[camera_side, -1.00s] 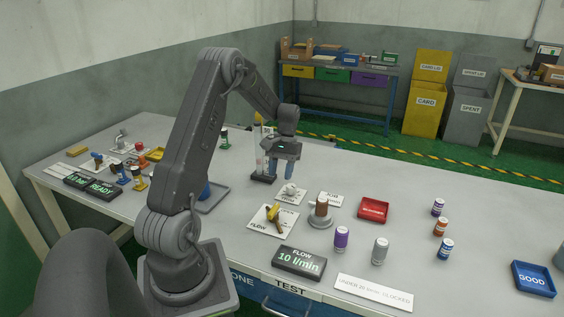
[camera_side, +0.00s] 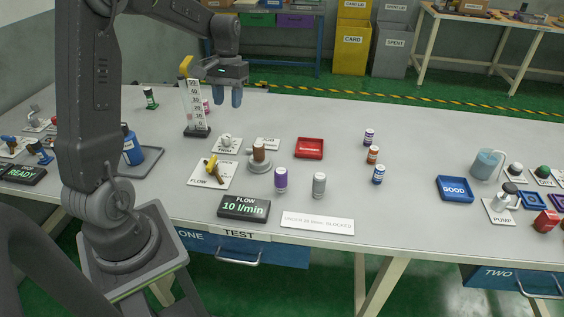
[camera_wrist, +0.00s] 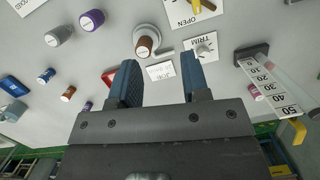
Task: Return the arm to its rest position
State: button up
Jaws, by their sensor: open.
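My gripper (camera_side: 228,96) is open and empty, raised above the back of the table, to the right of the flow gauge tube. In the wrist view my gripper (camera_wrist: 164,84) shows two blue fingers apart with nothing between them. Below it on the table are the trim knob (camera_side: 227,143) and the brown-capped column on its round grey seat (camera_side: 260,165). My arm reaches up and over from its base at the left front of the table.
The gauge (camera_side: 196,112) stands upright close beside my gripper. Loose purple (camera_side: 281,180) and grey (camera_side: 319,185) columns stand near the front. A red tray (camera_side: 310,148) and blue GOOD tray (camera_side: 455,189) lie to the right. The flow display (camera_side: 244,208) reads 10 l/min.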

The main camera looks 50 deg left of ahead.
jog(key=s+d+r+m+t, duration=0.2)
jog(key=s+d, duration=0.2)
jog(key=d, duration=0.4)
jog(key=s+d+r+m+t, duration=0.2)
jog(key=s+d, duration=0.3)
jog(key=d, duration=0.3)
jog(key=s+d+r+m+t+y, duration=0.1)
jog(key=s+d+r+m+t, duration=0.2)
jog(key=d, duration=0.5)
jog(key=shift+s+r, duration=0.5)
jog(key=shift+s, duration=0.5)
